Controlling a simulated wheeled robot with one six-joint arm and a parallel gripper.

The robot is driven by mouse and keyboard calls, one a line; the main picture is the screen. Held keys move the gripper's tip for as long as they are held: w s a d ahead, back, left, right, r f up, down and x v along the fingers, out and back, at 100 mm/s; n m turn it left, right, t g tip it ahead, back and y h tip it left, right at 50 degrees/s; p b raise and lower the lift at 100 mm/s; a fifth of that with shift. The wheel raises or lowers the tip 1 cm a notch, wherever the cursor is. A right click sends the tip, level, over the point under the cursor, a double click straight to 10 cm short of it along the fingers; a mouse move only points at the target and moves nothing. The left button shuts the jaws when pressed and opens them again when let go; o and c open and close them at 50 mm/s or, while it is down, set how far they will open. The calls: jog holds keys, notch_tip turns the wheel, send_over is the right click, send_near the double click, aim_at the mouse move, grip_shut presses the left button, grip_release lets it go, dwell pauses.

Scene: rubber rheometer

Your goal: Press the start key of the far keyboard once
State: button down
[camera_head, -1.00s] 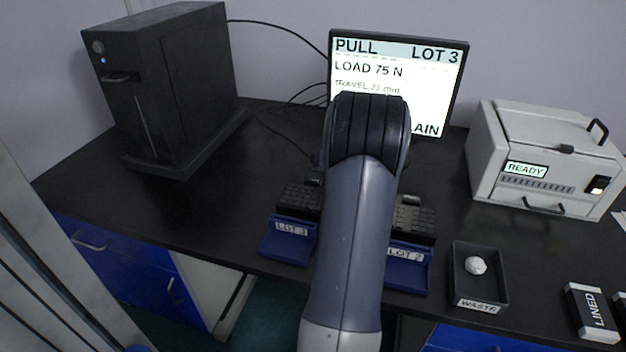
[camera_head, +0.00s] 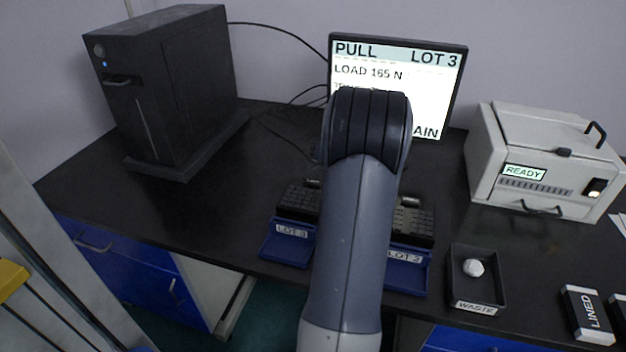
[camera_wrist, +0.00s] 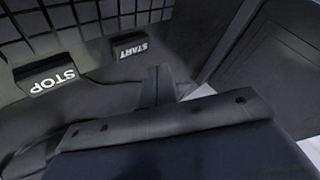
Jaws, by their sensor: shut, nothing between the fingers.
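In the wrist view, a dark START key (camera_wrist: 130,48) with white letters sits at the edge of a keyboard. A STOP key (camera_wrist: 47,78) is to its left. My gripper (camera_wrist: 158,82) is shut and empty, with its fingertips close beside and below the START key in the picture; I cannot tell whether they touch anything. In the head view, one keyboard (camera_head: 298,198) is left of my arm, behind a blue tray labelled LOT. Another keyboard (camera_head: 414,222) is right of my arm, behind the LOT 2 tray. My arm hides the gap between them and my gripper.
A monitor (camera_head: 440,95) behind my arm reads PULL, LOT 3, LOAD 165 N. A black tower machine (camera_head: 190,90) stands left. A pale box machine (camera_head: 540,150) reading READY stands right. A waste tray (camera_head: 490,292) holds a white lump. The left middle desk is clear.

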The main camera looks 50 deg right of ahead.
jog(key=shift+r+p, duration=0.55)
jog(key=shift+r, duration=0.95)
jog(key=shift+f, duration=0.15)
jog(key=shift+f+b, duration=0.45)
jog(key=shift+f, duration=0.15)
jog(key=shift+f+b, duration=0.3)
jog(key=shift+f, duration=0.3)
jog(key=shift+r+p, duration=0.55)
jog(key=shift+p, duration=0.25)
jog(key=shift+r+p, duration=0.2)
jog(key=shift+p, duration=0.75)
jog(key=shift+r+p, duration=0.1)
jog(key=shift+p, duration=0.7)
